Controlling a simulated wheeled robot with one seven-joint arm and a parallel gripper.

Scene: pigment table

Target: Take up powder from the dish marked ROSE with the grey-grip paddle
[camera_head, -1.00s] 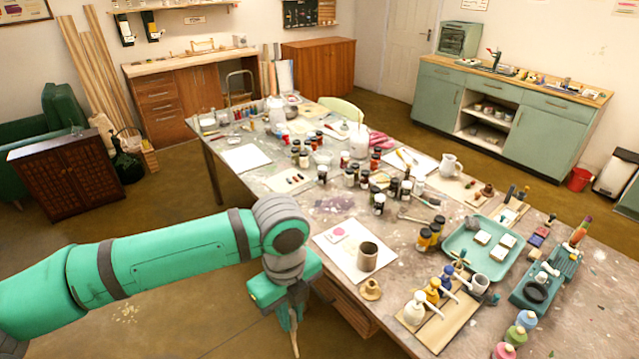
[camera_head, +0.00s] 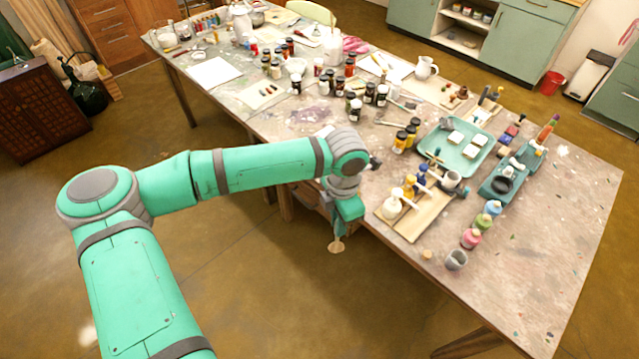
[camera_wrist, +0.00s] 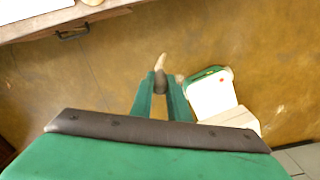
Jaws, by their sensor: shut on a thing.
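My gripper (camera_head: 338,226) hangs off the table's near edge, over the floor. In the wrist view its fingers (camera_wrist: 161,95) are shut on the grey grip of a paddle (camera_wrist: 160,80). The paddle's pale end (camera_wrist: 161,62) sticks out beyond the fingers. In the head view the pale end (camera_head: 337,245) shows below the gripper, clear of the table. I cannot make out a dish marked ROSE now. My arm covers the part of the near table edge where a white sheet with a pink spot lay in the earlier view.
The paint-stained table (camera_head: 530,240) is crowded. A board with small bottles (camera_head: 420,218), a teal tray (camera_head: 458,152), a grey cup (camera_head: 456,260) and several dark jars (camera_head: 355,108) stand on it. In the wrist view the table edge and a drawer handle (camera_wrist: 72,35) are at upper left.

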